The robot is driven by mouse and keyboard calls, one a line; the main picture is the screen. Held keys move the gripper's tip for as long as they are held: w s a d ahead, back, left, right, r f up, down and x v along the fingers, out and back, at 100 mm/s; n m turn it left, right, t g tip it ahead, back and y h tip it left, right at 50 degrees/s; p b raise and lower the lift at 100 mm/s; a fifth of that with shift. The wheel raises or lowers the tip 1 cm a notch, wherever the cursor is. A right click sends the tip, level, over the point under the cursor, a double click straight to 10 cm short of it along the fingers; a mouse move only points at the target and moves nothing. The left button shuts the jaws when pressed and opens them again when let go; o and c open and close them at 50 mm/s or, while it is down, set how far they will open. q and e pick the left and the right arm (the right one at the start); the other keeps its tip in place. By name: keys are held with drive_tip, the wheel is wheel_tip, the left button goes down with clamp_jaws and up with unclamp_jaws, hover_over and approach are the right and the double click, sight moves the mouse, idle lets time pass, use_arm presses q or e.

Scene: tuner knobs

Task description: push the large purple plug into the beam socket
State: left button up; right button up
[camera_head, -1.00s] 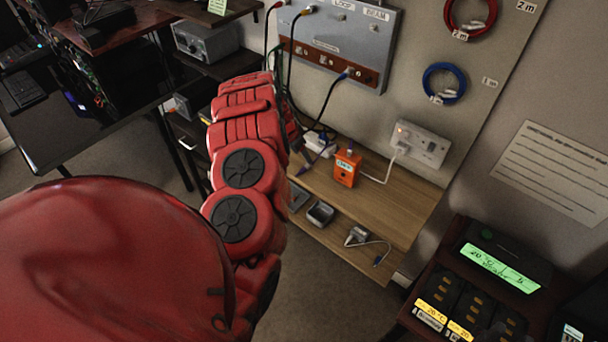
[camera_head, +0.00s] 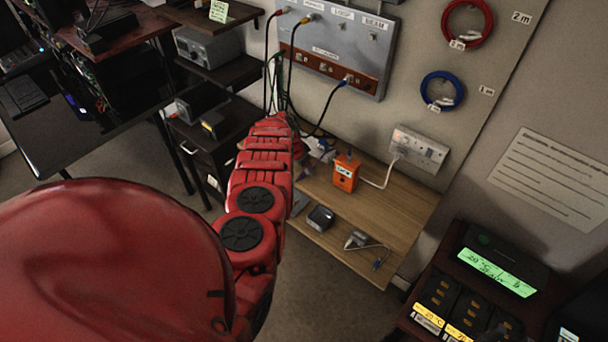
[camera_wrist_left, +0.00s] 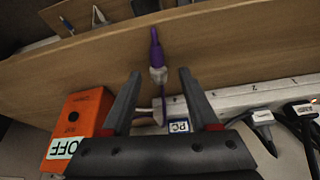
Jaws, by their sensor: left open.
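The purple plug (camera_wrist_left: 155,52), with a purple boot and a pale head, shows in the left wrist view at the edge of the wooden shelf. My left gripper (camera_wrist_left: 159,74) is open, its fingers either side of the plug's pale head with gaps on both sides. The plug cannot be made out clearly in the head view, where my red left arm (camera_head: 268,165) reaches to the shelf and hides most of its gripper. The beam socket (camera_head: 373,37) is below the BEAM label on the grey wall panel (camera_head: 335,42). My right gripper is not in view.
An orange box (camera_head: 346,172) stands on the wooden shelf (camera_head: 395,205), right of my left gripper. A white strip with a PC label (camera_wrist_left: 179,127) and other plugs lies close by. Dark cables hang from the panel. A white wall outlet (camera_head: 420,148) is at right.

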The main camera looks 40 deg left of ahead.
use_arm(q)
drive_tip(key=shift+d+f, duration=0.1)
drive_tip(key=shift+f, duration=0.1)
clamp_jaws()
drive_tip(key=shift+r, duration=0.1)
idle(0.5)
